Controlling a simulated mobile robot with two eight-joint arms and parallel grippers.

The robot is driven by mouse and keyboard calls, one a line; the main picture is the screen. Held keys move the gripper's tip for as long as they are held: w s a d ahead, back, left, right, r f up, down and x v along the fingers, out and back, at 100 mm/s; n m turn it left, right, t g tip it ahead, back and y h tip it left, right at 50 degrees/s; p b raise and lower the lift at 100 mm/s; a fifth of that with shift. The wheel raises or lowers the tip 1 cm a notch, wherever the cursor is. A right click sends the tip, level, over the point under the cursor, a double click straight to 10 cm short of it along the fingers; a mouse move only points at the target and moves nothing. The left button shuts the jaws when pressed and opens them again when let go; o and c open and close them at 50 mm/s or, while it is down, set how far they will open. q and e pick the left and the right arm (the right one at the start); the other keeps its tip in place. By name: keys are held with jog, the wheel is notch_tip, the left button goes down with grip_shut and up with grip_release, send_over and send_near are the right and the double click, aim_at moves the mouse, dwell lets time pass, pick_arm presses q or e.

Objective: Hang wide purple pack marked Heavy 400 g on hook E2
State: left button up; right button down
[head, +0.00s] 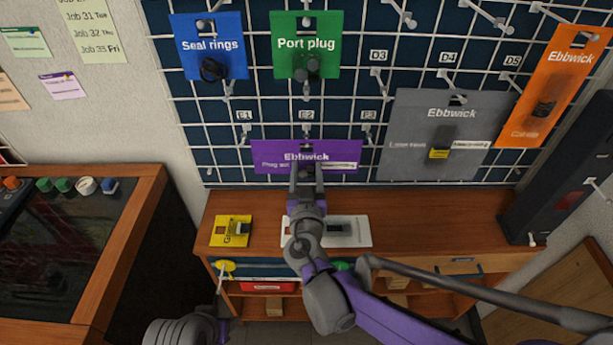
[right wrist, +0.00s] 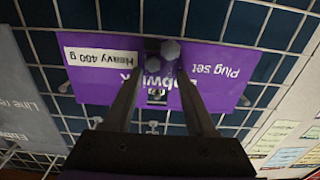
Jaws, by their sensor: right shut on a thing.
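The wide purple pack (head: 268,158) is in front of the pegboard, below the label E2 (head: 306,115). In the right wrist view the purple pack (right wrist: 215,75) appears upside down, with a white "Heavy 400 g" strip. My right gripper (head: 306,172) is shut on the pack at its middle, around the dark plug piece. Hook E2 (head: 307,130) shows just above the pack's top edge. I cannot tell whether the hook passes through the pack's slot. A grey part of my left arm shows at the bottom, but its gripper does not.
A green Port plug pack (head: 290,45) hangs above E2, with a blue Seal rings pack (head: 190,62) to its left. A grey Ebbwick pack (head: 405,120) hangs close right of the purple pack. A yellow pack (head: 220,238) lies on the wooden bench (head: 420,210) below.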

jog(key=shift+w, duration=0.85)
jog(key=shift+w+f, duration=0.35)
jog(key=shift+w, duration=0.25)
jog(key=shift+c, duration=0.7)
grip_release()
jog(key=shift+f, duration=0.1)
jog(key=s, duration=1)
jog(key=shift+s, duration=0.4)
